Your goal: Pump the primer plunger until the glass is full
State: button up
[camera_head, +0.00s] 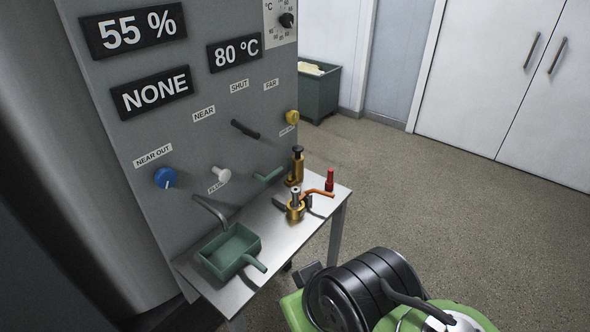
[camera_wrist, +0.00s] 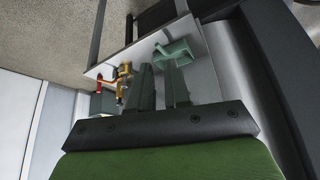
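In the head view, a brass pump-like fitting with a black knob (camera_head: 297,165) stands upright at the back of the small metal table; it looks like the primer plunger. In front of it sits a second brass fitting (camera_head: 295,210) with a grey top and an orange lever. I cannot make out a glass or its level. In the wrist view, my gripper (camera_wrist: 159,68) points towards the table, its two dark fingers a little apart with nothing between them. Brass parts (camera_wrist: 123,74) show left of the fingers, apart from them.
A green scoop-like tray (camera_head: 231,250) lies on the table's (camera_head: 268,228) near end, below a bent spout. The grey panel (camera_head: 130,135) behind carries knobs, handles and displays reading 55 %, 80 °C and NONE. Floor at right is clear.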

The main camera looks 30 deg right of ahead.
aim_at(297, 149)
jog(key=i+l+u, duration=0.2)
jog(key=l+u, duration=0.25)
jog(key=i+l+u, duration=0.15)
jog(key=l+u, duration=0.3)
jog(key=l, duration=0.15)
jog(key=l+u, duration=0.4)
jog(key=l, duration=0.2)
jog(key=l+u, duration=0.45)
jog(key=l, duration=0.15)
jog(key=k, duration=0.05)
